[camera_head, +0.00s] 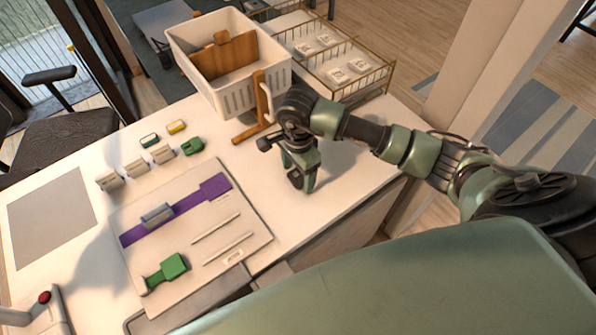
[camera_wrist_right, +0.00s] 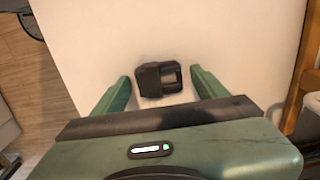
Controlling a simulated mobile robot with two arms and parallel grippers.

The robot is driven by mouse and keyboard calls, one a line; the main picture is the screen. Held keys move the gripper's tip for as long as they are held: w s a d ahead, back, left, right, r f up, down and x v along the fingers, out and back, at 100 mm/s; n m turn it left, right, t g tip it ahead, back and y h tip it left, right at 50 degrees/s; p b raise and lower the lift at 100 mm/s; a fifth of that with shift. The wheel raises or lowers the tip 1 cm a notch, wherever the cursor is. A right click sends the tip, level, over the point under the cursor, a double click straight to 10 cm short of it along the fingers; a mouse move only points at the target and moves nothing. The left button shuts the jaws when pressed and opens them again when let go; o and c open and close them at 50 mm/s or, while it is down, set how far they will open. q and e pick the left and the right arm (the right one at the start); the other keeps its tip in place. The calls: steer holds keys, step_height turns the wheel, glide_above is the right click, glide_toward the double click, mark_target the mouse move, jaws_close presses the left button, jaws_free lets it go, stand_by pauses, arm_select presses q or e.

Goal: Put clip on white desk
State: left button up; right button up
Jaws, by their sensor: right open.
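A small black clip (camera_wrist_right: 150,82) with a grey opening lies on the white desk (camera_wrist_right: 200,30) in the right wrist view. It sits between the two green fingers of my right gripper (camera_wrist_right: 160,78), with a visible gap on each side. In the head view my right gripper (camera_head: 301,184) points down, low over the right part of the white desk (camera_head: 340,180). The dark clip (camera_head: 294,179) shows there between its fingers, partly hidden by them. The right gripper is open. My left gripper is not in view.
A white basket (camera_head: 235,95) and a wooden stand (camera_head: 258,110) are behind the gripper. A wire tray (camera_head: 375,85) stands at the back right. A board (camera_head: 235,195) with purple and green pieces lies left. Several small blocks (camera_head: 135,168) stand beyond it. The desk around the clip is clear.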

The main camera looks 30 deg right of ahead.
mark_target(298, 177)
steer(key=shift+r, duration=0.1)
steer(key=shift+r, duration=0.2)
step_height(298, 177, up, 12)
steer(key=b, duration=0.2)
steer(key=shift+f, duration=0.15)
stand_by(0.3)
